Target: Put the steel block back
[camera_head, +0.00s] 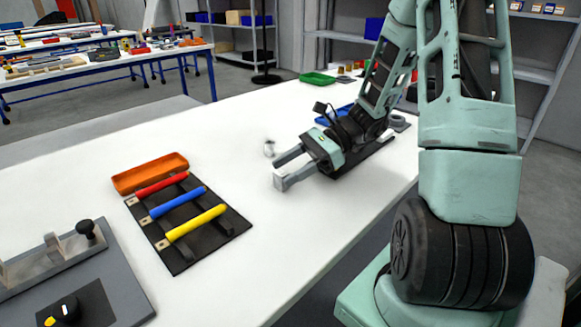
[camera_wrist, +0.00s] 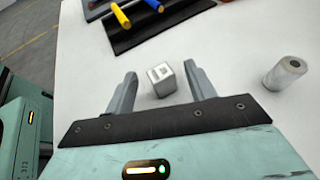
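The steel block (camera_wrist: 163,82) is a small silvery cube with a dark mark on one face. In the wrist view it sits on the white table between the two fingers of my gripper (camera_wrist: 161,70), with a gap on each side. My gripper is open and low over the table, pointing left in the head view (camera_head: 278,172).
A metal cylinder (camera_wrist: 284,73) stands right of the gripper in the wrist view. A black mat (camera_head: 185,252) with red, blue and yellow handled tools, an orange tray (camera_head: 150,172) and a grey fixture plate (camera_head: 118,290) lie left. A blue tray (camera_head: 330,116) lies behind my arm.

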